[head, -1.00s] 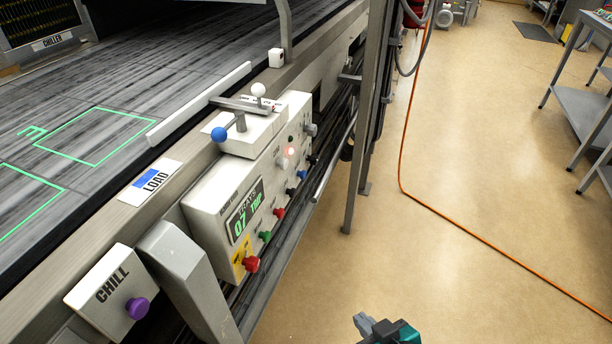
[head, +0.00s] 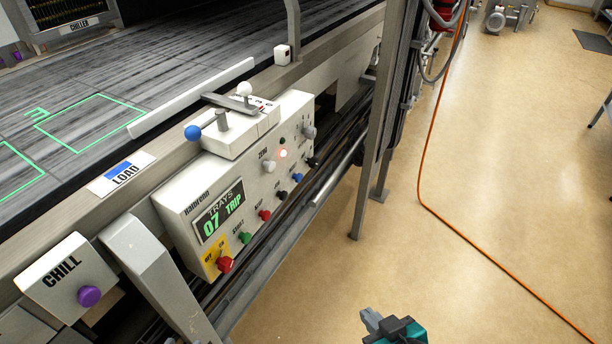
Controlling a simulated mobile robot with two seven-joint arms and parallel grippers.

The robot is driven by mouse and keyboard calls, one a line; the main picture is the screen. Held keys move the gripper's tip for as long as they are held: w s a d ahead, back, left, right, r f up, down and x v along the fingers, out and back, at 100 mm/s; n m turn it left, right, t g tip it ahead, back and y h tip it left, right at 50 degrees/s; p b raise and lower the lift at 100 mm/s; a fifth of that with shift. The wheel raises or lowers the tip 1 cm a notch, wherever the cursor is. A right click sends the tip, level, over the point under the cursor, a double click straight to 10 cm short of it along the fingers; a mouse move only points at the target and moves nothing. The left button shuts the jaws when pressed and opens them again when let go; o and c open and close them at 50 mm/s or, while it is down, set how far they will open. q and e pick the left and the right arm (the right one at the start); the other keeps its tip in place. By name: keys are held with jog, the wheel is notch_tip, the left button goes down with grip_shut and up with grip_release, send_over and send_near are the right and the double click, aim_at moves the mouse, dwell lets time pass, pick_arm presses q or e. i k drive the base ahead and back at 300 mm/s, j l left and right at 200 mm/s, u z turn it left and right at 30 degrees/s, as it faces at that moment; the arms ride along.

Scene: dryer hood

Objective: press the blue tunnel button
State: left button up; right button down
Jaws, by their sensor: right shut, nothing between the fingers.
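The control panel (head: 185,205) is a white box on the side of the conveyor, left of centre. A small blue button (head: 297,178) sits in the lower row of its front, between black buttons. Its label is too small to read. My right gripper (head: 371,317) shows at the bottom edge, fingers shut and empty. It is over the floor, well below and right of the blue button and apart from the panel. My left gripper is out of view.
The same row holds a red knob (head: 225,264), a green button (head: 245,238) and a red button (head: 264,215). A purple CHILL button (head: 89,296) is lower left. A grey post (head: 380,115) stands right of the panel; floor beyond is open.

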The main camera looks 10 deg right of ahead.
aim_at(297, 178)
jog(key=i+l+u, duration=0.15)
jog(key=l, duration=0.25)
jog(key=i+l+u, duration=0.15)
jog(key=l, duration=0.3)
jog(key=i+l+u, duration=0.25)
jog(key=l, duration=0.1)
